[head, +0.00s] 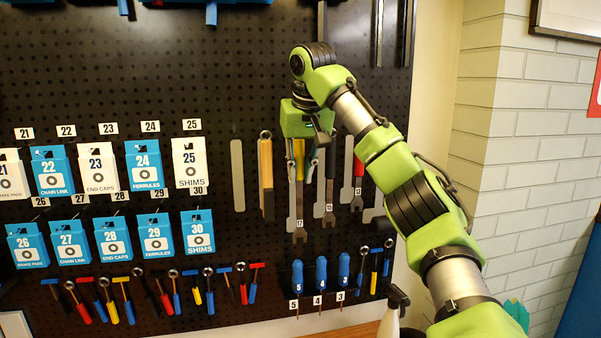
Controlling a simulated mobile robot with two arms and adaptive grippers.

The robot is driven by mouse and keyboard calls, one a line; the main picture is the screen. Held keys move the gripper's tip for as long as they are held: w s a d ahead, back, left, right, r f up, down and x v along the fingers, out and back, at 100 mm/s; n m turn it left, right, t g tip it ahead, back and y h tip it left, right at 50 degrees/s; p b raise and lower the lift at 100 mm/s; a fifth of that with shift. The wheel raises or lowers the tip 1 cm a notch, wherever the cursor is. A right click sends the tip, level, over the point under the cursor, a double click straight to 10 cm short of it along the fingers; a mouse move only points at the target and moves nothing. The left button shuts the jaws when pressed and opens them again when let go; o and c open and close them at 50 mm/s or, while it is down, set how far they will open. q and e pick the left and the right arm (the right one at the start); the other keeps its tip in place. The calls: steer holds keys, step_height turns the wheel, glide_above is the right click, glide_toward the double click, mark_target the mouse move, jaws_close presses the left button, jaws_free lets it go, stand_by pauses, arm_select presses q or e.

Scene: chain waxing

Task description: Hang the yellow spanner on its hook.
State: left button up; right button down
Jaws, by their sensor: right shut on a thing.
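The yellow spanner (299,160) is upright against the black pegboard, its yellow handle at the top and its dark open jaw at the bottom, by the label 17. My right gripper (304,168) reaches in from the right and is shut on the handle's upper part. The gripper hides the top of the spanner and its hook, so I cannot tell whether the spanner is on the hook. A grey outline shows on the board beside the spanner.
An orange-handled spanner (266,175) hangs to the left, and a black-handled one (330,188) hangs close on the right. A red-handled spanner (358,185) is farther right. Blue-handled screwdrivers (321,272) sit below. Blue and white boxes (144,165) hang at left.

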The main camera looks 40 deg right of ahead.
steer(key=c, duration=1.8)
jaws_free()
steer(key=shift+c, duration=0.2)
steer(key=shift+r, duration=0.1)
steer(key=v, duration=0.9)
